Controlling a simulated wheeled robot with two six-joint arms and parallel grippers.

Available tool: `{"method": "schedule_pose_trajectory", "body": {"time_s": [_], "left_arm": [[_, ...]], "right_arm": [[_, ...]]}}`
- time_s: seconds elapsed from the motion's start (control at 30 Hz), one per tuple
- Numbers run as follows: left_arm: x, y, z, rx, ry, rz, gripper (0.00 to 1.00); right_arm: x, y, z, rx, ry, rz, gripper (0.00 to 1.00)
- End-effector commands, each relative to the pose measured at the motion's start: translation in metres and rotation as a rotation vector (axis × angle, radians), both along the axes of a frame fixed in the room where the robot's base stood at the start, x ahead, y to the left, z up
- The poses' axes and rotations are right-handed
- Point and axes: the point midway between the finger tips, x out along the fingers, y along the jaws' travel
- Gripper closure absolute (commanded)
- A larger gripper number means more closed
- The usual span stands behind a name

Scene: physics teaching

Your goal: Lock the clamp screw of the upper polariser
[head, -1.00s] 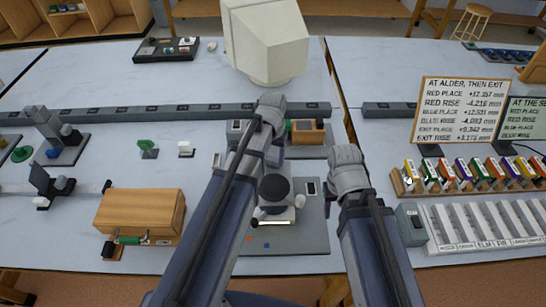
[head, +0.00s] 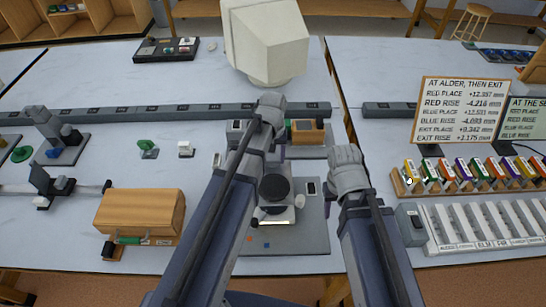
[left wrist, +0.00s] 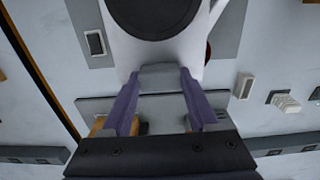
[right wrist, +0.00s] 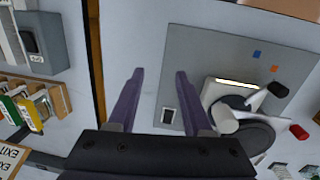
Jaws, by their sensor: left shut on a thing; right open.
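The instrument with a white body and a dark round top (head: 275,187) stands on a grey board (head: 312,238), partly hidden by my left arm in the head view. In the left wrist view, my left gripper (left wrist: 163,82) is shut on a grey block-like part (left wrist: 160,76) at the edge of the white body (left wrist: 128,55). My right gripper (right wrist: 153,76) is open and empty to the side of the instrument. The right wrist view shows a white cylindrical knob (right wrist: 224,119), a black knob (right wrist: 278,89) and a red knob (right wrist: 299,131). I cannot tell which part is the clamp screw.
A wooden box (head: 140,213) lies to the left. A long grey rail (head: 150,112) runs behind the instrument. On the right are a rack of coloured slides (head: 470,175), a grey slotted tray (head: 490,225) and a sign (head: 462,110). Bare table lies left of the board.

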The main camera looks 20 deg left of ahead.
Motion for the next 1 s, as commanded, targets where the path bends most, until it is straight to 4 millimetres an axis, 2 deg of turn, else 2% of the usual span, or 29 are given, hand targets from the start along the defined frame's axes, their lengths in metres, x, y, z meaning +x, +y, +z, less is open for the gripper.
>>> {"method": "schedule_pose_trajectory", "body": {"time_s": [0.23, 0.27, 0.5, 0.8, 1.0], "left_arm": [[0.0, 0.0, 0.0, 0.0, 0.001, 0.006, 0.96], [0.0, 0.0, 0.0, 0.0, 0.001, 0.006, 0.38], [0.0, 0.0, 0.0, 0.0, 0.0, 0.004, 0.11], [0.0, 0.0, 0.001, 0.0, 0.0, 0.002, 0.1], [0.0, 0.0, 0.012, 0.0, 0.0, 0.002, 0.1]], "right_arm": [[0.0, 0.0, 0.0, 0.0, 0.0, 0.0, 0.5], [0.0, 0.0, 0.0, 0.0, 0.0, 0.0, 0.5], [0.0, 0.0, 0.0, 0.0, 0.0, 0.0, 0.5], [0.0, 0.0, 0.001, 0.0, 0.0, 0.0, 0.5], [0.0, 0.0, 0.012, 0.0, 0.0, -0.002, 0.5]]}}
